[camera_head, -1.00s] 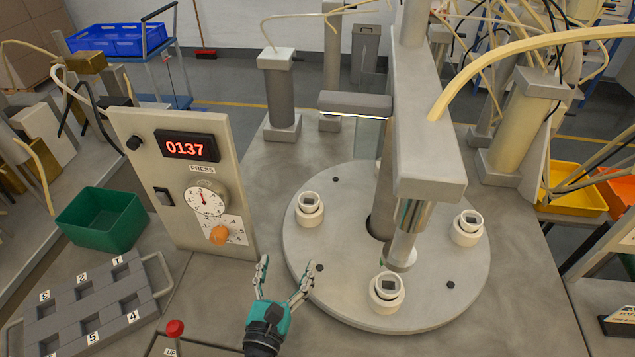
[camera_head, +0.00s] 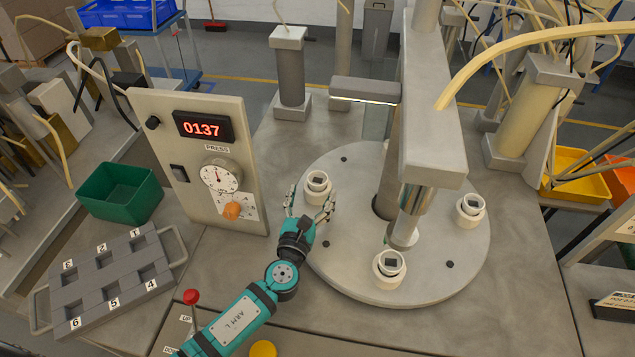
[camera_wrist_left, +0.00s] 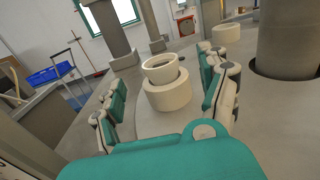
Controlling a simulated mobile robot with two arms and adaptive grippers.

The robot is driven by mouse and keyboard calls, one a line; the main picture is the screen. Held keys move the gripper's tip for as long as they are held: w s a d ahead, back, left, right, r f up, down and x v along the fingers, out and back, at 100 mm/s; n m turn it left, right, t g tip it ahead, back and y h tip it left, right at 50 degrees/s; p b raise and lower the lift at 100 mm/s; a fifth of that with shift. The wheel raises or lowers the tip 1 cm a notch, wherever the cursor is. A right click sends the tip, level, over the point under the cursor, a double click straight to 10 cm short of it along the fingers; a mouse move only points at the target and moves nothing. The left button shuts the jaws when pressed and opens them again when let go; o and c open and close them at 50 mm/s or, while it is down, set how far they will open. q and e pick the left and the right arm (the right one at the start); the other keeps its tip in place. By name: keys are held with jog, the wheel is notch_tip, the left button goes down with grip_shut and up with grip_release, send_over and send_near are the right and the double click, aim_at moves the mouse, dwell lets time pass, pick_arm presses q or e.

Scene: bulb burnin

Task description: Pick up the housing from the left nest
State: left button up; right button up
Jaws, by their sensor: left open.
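The left nest (camera_head: 318,194) sits on the left side of the round grey dial plate (camera_head: 352,280). A white ring-shaped housing (camera_head: 317,181) with a dark centre stands upright in it. In the left wrist view the housing (camera_wrist_left: 161,70) stands in the thick cream nest (camera_wrist_left: 170,95), straight ahead between my fingers. My left gripper (camera_head: 311,203) is open, with one finger to each side of the nest. In the wrist view I see a gap between the fingers and the housing. My right gripper is not in view.
Two more nests with housings stand at the front (camera_head: 388,270) and right (camera_head: 470,210) of the plate. A press column and ram (camera_head: 412,215) rise near its middle. The control panel (camera_head: 205,160) stands left of my gripper. A numbered grey tray (camera_head: 110,275) lies further left.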

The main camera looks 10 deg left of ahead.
aim_at(315, 186)
pick_arm(q)
jog(key=w, duration=0.4)
jog(key=shift+w+d, duration=0.1)
jog(key=shift+w, duration=0.1)
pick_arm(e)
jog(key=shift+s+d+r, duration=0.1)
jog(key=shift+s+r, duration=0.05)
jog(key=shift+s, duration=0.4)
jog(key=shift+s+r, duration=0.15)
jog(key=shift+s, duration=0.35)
pick_arm(q)
jog(key=shift+c, duration=0.4)
jog(key=c, duration=1)
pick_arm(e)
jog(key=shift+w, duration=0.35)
